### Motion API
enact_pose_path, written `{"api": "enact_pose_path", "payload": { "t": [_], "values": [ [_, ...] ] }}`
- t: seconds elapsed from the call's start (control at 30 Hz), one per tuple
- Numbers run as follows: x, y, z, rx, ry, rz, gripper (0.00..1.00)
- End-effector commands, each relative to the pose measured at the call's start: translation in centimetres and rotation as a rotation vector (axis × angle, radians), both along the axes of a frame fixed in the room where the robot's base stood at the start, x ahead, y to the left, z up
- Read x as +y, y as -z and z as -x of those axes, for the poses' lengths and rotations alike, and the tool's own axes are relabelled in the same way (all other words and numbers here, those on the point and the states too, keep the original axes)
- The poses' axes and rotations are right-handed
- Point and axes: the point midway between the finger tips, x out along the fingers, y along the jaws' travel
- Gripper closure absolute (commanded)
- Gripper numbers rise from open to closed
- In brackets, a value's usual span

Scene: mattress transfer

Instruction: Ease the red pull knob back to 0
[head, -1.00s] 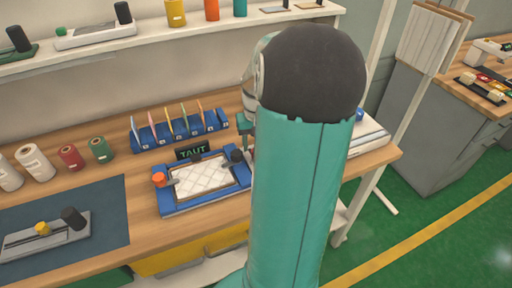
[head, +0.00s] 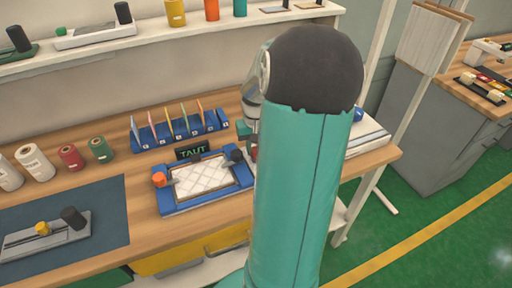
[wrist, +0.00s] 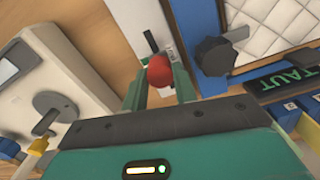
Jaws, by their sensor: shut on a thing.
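The red pull knob (wrist: 159,70) shows in the wrist view between the two fingers of my gripper (wrist: 160,84), which is shut on it. A dark slot and a pale scale strip lie just beyond the knob; its marks are too small to read. In the head view my arm hides most of the knob and gripper. The blue frame (head: 203,207) holds a quilted white pad (head: 203,178), with an orange knob (head: 159,180) at its left and a black knob (head: 237,155) at its upper right. A sign (head: 193,151) behind it reads TAUT.
A dark clamp knob (wrist: 214,56) stands close to the right of my gripper in the wrist view. A pale device (wrist: 48,75) with a metal crank is at the left. A blue rack (head: 180,133) of coloured cards stands behind the frame.

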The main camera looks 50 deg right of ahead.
Motion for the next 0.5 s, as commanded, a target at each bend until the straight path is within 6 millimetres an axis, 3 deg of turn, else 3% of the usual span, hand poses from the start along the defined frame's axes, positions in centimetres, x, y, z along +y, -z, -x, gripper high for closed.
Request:
{"api": "enact_pose_path", "payload": {
  "t": [0.3, 0.5],
  "values": [
    [-2.2, -0.1, -3.8, -0.002, -0.001, 0.002, 1.0],
    [-2.8, -0.1, -4.7, -0.002, 0.001, 0.003, 1.0]
  ]
}}
